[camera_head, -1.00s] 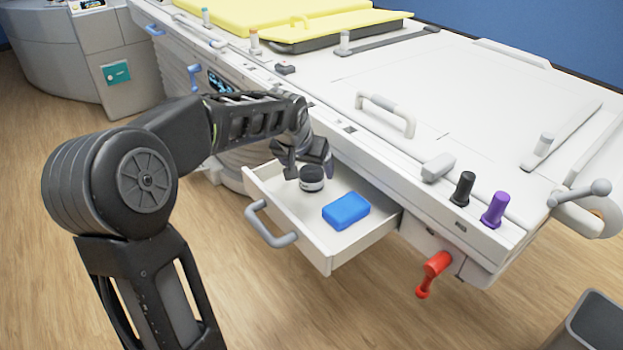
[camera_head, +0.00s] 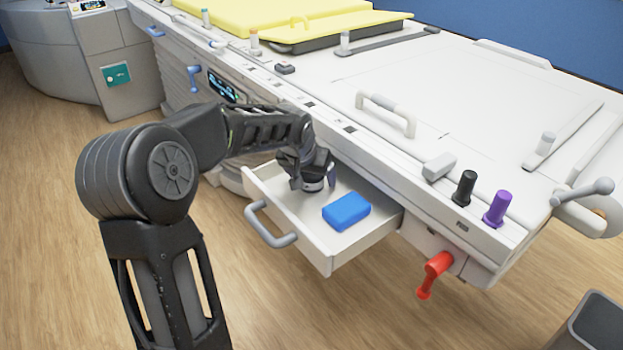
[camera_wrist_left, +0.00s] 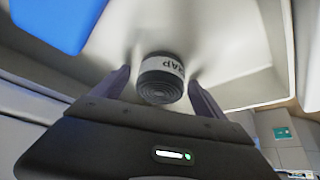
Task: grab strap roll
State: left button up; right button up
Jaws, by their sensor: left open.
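The strap roll (camera_wrist_left: 161,80) is a dark coiled roll with a white band of black lettering, lying in the open drawer. In the head view the strap roll (camera_head: 313,184) is partly hidden by my left gripper (camera_head: 313,181). My left gripper is open, and in the left wrist view its fingers (camera_wrist_left: 157,88) stand on either side of the roll. A gap shows between the roll and each finger there. My right gripper is not in view.
A blue block (camera_head: 346,211) lies in the white drawer (camera_head: 333,256), right of the roll. The drawer has a grey handle (camera_head: 269,226). The white bench (camera_head: 470,95) overhangs the drawer's back. A red lever (camera_head: 433,274) hangs right of the drawer.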

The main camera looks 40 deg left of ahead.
pick_arm(q)
jog(key=shift+c, duration=0.2)
jog(key=c, duration=1.4)
jog(key=shift+r, duration=0.15)
notch_tip(320, 180, up, 18)
jog(key=p, duration=0.3)
jog(key=shift+p, duration=0.35)
